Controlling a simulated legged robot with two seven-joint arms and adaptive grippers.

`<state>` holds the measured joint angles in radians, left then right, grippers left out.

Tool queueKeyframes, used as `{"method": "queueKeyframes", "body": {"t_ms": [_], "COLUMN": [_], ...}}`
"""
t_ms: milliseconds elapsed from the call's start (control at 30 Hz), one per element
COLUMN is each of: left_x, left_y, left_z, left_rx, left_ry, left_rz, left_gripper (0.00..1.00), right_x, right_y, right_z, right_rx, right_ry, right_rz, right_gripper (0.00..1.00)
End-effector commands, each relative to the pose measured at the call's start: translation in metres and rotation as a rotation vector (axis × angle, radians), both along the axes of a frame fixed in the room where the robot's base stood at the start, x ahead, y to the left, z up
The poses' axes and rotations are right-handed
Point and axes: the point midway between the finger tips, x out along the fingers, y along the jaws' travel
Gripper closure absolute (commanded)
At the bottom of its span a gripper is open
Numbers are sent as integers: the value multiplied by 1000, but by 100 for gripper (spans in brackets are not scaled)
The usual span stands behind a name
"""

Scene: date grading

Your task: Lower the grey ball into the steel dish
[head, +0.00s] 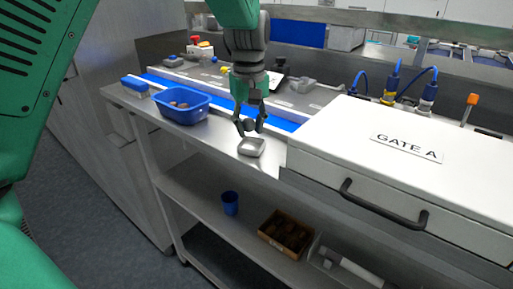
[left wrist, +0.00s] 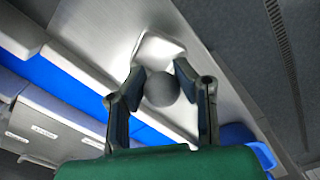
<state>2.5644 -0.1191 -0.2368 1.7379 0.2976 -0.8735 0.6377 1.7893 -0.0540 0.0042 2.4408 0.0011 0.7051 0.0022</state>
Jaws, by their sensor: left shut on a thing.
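The grey ball (left wrist: 161,89) is between the two fingers of my left gripper (left wrist: 162,90) in the left wrist view. The left gripper (head: 249,125) is shut on the ball, and the ball (head: 249,124) shows small between its fingertips in the head view. The steel dish (head: 251,147) stands on the steel bench just below the fingertips. In the left wrist view the dish (left wrist: 158,46) shows just beyond the ball, which hides part of it. I cannot tell whether the ball touches the dish. My right gripper is not in view.
A blue tub (head: 182,107) with brown dates stands on the bench to the left. A white box marked GATE A (head: 400,165) with a black handle closes off the right. A blue belt (head: 222,100) runs behind. A blue cup (head: 230,203) and a box of dates (head: 286,234) stand on the lower shelf.

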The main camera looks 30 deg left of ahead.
Motion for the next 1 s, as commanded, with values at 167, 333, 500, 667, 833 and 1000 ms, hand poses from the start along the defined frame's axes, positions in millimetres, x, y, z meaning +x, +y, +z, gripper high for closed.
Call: {"method": "queueKeyframes", "body": {"t_ms": [167,333,500,667,833,1000], "left_x": [0,0,0,0,0,0], "left_y": [4,1,-2,-4,-1,2], "left_z": [-4,-6,-8,-10,-13,-16], "left_rx": [-4,-1,1,3,1,-2], "left_ry": [0,1,0,1,1,1], "left_rz": [0,0,0,0,0,0], "left_gripper": [94,94,94,94,94,94], "right_x": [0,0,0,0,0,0], "right_y": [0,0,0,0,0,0], "right_z": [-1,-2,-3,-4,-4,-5], "right_rx": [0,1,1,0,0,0], "right_ry": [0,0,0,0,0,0], "right_rz": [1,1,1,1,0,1], "right_gripper": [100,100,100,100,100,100]}}
